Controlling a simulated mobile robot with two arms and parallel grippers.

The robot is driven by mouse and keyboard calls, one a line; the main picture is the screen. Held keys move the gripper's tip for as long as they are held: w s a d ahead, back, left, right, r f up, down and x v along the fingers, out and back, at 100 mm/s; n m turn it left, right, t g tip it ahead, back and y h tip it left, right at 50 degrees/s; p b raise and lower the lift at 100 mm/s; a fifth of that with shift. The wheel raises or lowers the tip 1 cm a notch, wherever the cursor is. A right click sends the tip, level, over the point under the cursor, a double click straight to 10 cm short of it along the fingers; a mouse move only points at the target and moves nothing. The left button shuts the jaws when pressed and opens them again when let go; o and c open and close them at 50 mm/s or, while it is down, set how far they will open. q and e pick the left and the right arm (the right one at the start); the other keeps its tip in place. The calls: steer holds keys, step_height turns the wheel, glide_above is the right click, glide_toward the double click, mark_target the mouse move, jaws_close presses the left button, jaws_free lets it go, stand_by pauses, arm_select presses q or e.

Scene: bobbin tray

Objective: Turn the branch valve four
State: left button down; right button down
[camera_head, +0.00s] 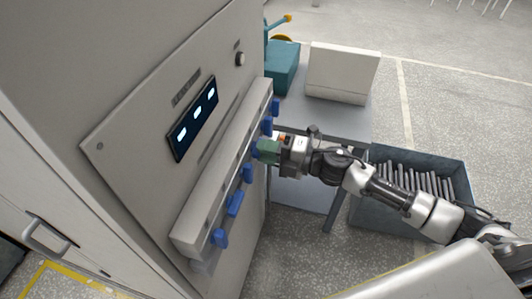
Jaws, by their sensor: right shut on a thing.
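A pale manifold bar (205,205) runs along the front of the grey cabinet, with several blue valve handles in a row on it. My right gripper (262,151) reaches in from the right and is shut on the blue handle (255,153) that is third from the far end. The green fingers hide most of this handle, so its angle cannot be told. Neighbouring handles stand on the far side (267,126) and the near side (248,173), close to the fingers. My left gripper is not in view.
A dark display (194,118) with lit readouts and a round knob (240,59) are on the sloped panel. A table (345,122) behind my gripper holds a teal box (283,70) and a white box (342,72). A bin of grey rods (365,215) stands under my right arm.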

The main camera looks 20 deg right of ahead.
steer(key=shift+f+n, duration=0.1)
steer(key=shift+n, duration=0.5)
steer(key=c, duration=1)
jaws_free()
steer(key=shift+c, duration=0.2)
steer(key=shift+d, duration=0.1)
steer(key=b+v, duration=0.4)
steer(key=v, duration=0.6)
steer(key=shift+s+d, duration=0.25)
steer(key=shift+s, duration=0.05)
